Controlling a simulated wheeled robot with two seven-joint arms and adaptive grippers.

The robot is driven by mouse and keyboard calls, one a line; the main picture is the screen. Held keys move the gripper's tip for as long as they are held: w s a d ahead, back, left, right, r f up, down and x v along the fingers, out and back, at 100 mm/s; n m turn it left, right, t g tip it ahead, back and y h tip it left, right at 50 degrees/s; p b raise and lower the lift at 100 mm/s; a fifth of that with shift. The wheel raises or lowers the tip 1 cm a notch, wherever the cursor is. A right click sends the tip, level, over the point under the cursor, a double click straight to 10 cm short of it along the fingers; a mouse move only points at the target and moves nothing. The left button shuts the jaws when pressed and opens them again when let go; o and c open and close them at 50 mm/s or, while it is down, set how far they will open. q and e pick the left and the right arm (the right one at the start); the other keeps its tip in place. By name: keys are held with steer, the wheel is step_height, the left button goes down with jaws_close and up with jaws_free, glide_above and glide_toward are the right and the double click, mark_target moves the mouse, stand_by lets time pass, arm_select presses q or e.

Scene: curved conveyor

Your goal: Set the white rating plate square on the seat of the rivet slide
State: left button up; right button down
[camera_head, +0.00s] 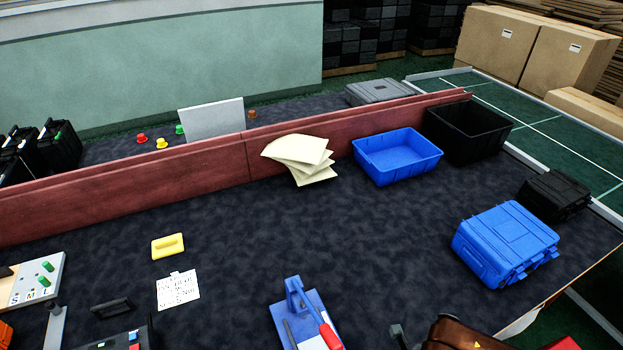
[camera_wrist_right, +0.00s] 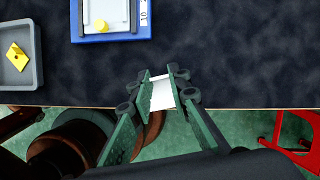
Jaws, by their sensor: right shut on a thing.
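In the right wrist view my right gripper (camera_wrist_right: 160,90) is shut on the white rating plate (camera_wrist_right: 160,94). The plate is between the green fingers, partly hidden by them, near the table's front edge. A blue base with a pale panel and a yellow round knob (camera_wrist_right: 101,27) lies beyond the fingertips at the top, apart from the plate and cut off by the frame. It looks like the rivet slide; its seat is not clear. In the head view a blue fixture with a red handle (camera_head: 330,336) stands at the bottom centre; I cannot tell whether it is the same thing. My left gripper is not in view.
A grey tray (camera_wrist_right: 34,66) with a yellow piece lies left of the blue base. On the table are a yellow block (camera_head: 167,246), a written sheet (camera_head: 178,290), a blue bin (camera_head: 385,177) and a blue case (camera_head: 505,270). The middle of the table is clear.

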steer(key=n, duration=0.3)
steer(key=shift+w+d+f+g+y, duration=0.25)
steer(key=shift+w+d+g+y, duration=0.05)
steer(key=shift+w+g+y, duration=0.1)
steer(key=n, duration=0.2)
steer(key=n+g+y, duration=0.1)
steer(key=n, duration=0.1)
steer(key=shift+w+d, duration=0.15)
steer(key=shift+w, duration=0.25)
steer(key=w+d+r+n+g+h, duration=0.1)
steer(key=w+r+n+g+h, duration=0.3)
steer(key=r+n, duration=0.6)
steer(key=w+n+g, duration=0.2)
steer(key=w+n, duration=0.1)
steer(key=n, duration=0.8)
steer(key=shift+d+n, duration=0.15)
steer(key=shift+n, duration=0.25)
steer(key=shift+f, duration=0.1)
